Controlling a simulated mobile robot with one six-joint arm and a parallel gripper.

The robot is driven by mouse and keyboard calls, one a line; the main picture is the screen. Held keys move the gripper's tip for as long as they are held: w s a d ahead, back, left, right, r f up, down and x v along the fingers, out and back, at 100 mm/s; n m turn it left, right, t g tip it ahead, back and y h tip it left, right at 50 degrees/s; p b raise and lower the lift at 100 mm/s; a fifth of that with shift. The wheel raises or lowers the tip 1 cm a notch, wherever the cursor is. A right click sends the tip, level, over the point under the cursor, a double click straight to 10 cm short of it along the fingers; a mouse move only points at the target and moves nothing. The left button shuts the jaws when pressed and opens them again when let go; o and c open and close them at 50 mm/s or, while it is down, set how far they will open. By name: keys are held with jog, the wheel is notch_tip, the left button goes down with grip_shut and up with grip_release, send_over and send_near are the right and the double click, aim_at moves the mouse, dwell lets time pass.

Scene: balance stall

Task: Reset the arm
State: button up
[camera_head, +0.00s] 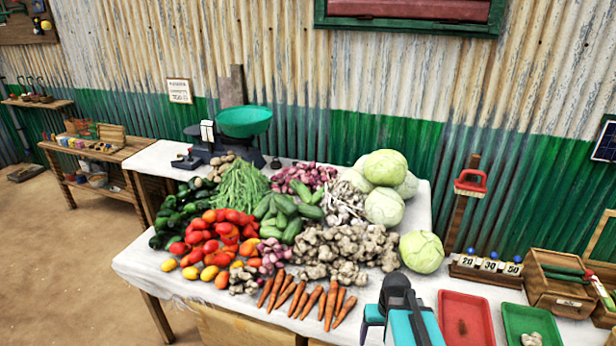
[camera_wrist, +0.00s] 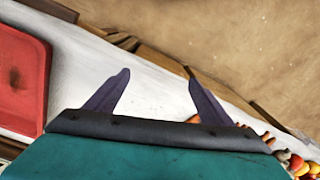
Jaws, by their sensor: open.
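My gripper (camera_head: 398,300) shows at the bottom of the head view, teal and dark grey, over the front edge of the white-topped stall table (camera_head: 160,265). In the wrist view, my gripper (camera_wrist: 157,78) has its two dark fingers spread apart with nothing between them. Below the fingers lie the white table top and its wooden front edge.
Heaped vegetables cover the table, with a cabbage (camera_head: 421,251) close behind my gripper. A scale with a green pan (camera_head: 244,121) stands at the back. A green tray (camera_head: 532,325) and a wooden crate (camera_head: 560,295) are at right. Bare ground (camera_wrist: 240,40) lies beyond the front edge.

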jog(key=s+a+f, duration=0.2)
jog(key=a, duration=0.3)
jog(key=s+f+g+b, duration=0.6)
jog(key=s+f+b, duration=0.5)
jog(key=s+f, duration=1.4)
notch_tip(320, 180, down, 3)
jog(key=shift+s+f, duration=0.2)
jog(key=shift+s, duration=0.05)
